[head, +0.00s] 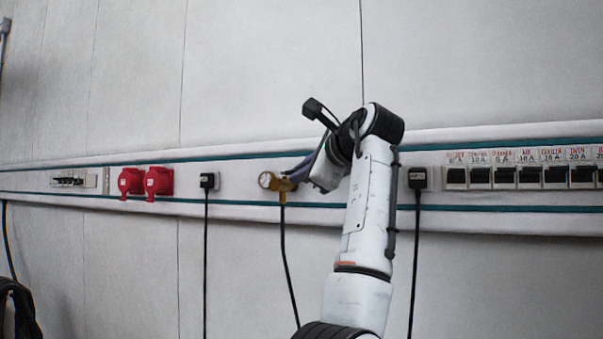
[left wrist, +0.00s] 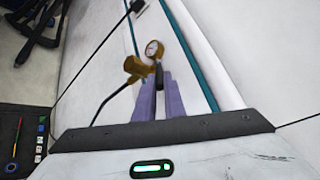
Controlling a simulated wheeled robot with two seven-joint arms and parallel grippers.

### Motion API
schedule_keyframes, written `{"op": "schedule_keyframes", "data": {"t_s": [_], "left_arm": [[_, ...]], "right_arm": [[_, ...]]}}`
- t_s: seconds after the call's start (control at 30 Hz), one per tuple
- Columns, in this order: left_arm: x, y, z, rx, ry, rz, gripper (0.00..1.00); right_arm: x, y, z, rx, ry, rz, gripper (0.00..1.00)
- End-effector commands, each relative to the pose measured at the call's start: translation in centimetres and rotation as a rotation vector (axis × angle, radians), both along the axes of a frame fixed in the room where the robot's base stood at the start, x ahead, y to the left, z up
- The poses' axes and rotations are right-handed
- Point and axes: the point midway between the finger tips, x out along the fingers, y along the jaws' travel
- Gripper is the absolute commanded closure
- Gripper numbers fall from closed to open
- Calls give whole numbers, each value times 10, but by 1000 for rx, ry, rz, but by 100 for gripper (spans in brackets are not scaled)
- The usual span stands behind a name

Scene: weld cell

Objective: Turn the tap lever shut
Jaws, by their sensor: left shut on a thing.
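The brass tap (head: 283,185) with its round gauge (head: 266,179) sits on the wall rail, left of my left arm. My left gripper (head: 297,172) reaches it from the right with its purple fingers. In the left wrist view the fingers (left wrist: 160,92) are shut on the dark tap lever (left wrist: 158,76), just below the gauge (left wrist: 153,49) and beside the brass tap body (left wrist: 136,67). The fingers and wrist hide most of the lever in the head view. My right gripper is out of view.
A black plug (head: 208,181) and two red sockets (head: 158,182) are left of the tap on the rail. Another black plug (head: 417,178) and a row of labelled breakers (head: 505,178) are to the right. Black cables hang down the wall, one from the tap.

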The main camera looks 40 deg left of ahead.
Motion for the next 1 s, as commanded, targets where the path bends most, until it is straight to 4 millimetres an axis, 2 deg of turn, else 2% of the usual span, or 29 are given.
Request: {"op": "schedule_keyframes", "data": {"t_s": [0.47,1.0], "left_arm": [[15,-3,4,3,1,170,100],[14,0,2,6,-4,244,100]], "right_arm": [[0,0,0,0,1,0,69],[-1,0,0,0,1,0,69]]}}
